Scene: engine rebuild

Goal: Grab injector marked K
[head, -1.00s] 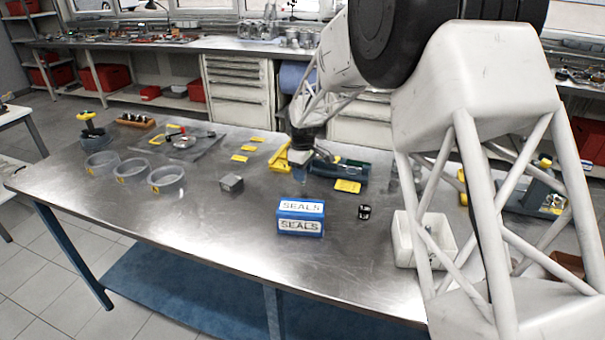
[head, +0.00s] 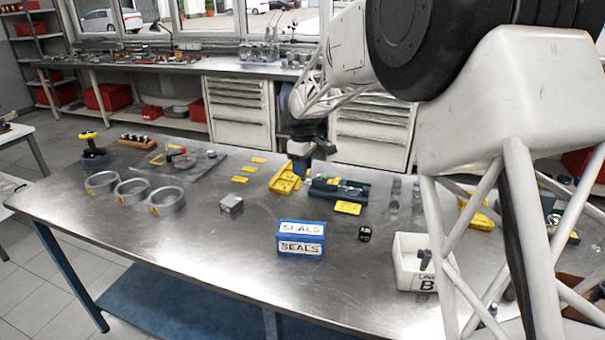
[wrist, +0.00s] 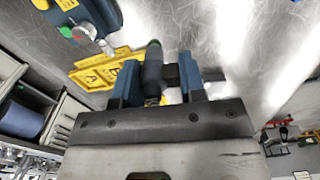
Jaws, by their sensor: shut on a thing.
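In the head view my gripper (head: 299,172) is over the back middle of the table, at the yellow holder (head: 284,182). The holder also shows in the wrist view (wrist: 92,76), with letters A and B on it, beside and beyond the left finger. In the head view the injector is hidden by my gripper.
A blue tray with parts (head: 338,190) stands right of the holder. A blue SEALS box (head: 301,238), a small black block (head: 365,233) and a white bin (head: 411,278) are nearer. Metal rings (head: 133,191) lie left. The front left of the table is clear.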

